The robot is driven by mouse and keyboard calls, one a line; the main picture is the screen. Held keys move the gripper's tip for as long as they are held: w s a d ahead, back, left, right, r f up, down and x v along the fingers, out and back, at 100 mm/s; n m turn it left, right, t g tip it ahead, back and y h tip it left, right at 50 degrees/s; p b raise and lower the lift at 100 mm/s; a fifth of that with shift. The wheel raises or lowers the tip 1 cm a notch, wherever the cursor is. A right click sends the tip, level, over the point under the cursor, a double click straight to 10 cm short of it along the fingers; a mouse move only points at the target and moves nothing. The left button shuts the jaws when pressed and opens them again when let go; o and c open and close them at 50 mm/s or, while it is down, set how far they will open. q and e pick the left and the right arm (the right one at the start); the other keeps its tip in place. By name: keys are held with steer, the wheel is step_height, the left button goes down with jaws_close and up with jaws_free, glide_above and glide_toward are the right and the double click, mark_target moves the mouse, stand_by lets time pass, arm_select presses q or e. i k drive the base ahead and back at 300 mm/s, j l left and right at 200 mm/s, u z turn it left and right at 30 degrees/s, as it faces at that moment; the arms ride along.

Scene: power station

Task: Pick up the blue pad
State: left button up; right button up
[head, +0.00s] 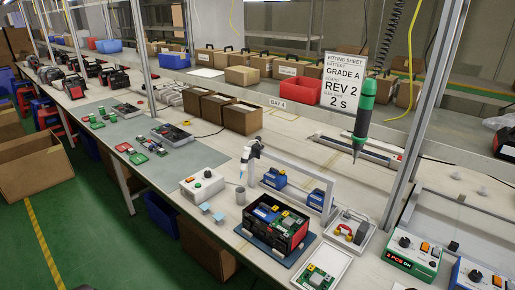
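Two small light-blue pads lie on the near part of the long workbench, close to its front edge: one pad (205,207) and a second pad (218,217) just to its right and nearer. They sit in front of a white control box and left of a small grey cup. A larger dark-blue mat (262,247) lies under an open black case (268,226) that holds circuit boards and blue and yellow parts. Neither of my grippers shows in this view.
A white control box (202,185) and grey cup (241,196) stand beside the small pads. A green-black screwdriver (362,120) hangs above the bench. A white tray (321,267) with a green board is at the front. A grey mat (122,135) lies farther left.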

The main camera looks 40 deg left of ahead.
mark_target(219, 216)
steer(key=u, duration=1.55)
